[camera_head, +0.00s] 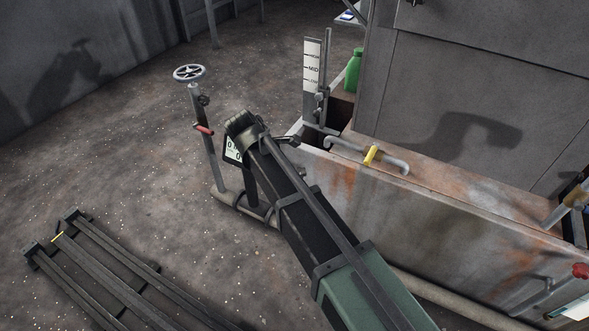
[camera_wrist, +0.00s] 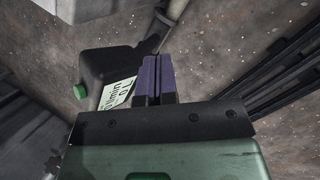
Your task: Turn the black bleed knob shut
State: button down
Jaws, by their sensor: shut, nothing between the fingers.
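A small dark knob (camera_head: 203,100) sits on the upright pipe below a spoked handwheel (camera_head: 189,73). It looks like the black bleed knob, but it is too small to tell which way it is turned. It is left of my arm's far end, apart from it. In the wrist view my gripper (camera_wrist: 157,60) is shut and empty, its two purple fingers side by side. The fingers are right of a black box (camera_wrist: 108,62) with a green cap and a white l/min label; I cannot tell whether they touch it. In the head view I cannot make out the fingertips.
A red lever handle (camera_head: 204,130) is on the same pipe. A white display (camera_head: 233,150) shows beside my arm. The rusty metal trough (camera_head: 450,215) with a yellow-banded pipe (camera_head: 370,155) stands right. Dark rails (camera_head: 105,275) lie at lower left. The floor between is clear.

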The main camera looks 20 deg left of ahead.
jog(key=w+d+f+n+b, duration=0.4)
jog(key=w+f+n+b, duration=0.2)
jog(key=f+b, duration=0.3)
jog(key=shift+w+f+n, duration=0.2)
jog(key=shift+w+n, duration=0.05)
jog(key=shift+n, duration=0.25)
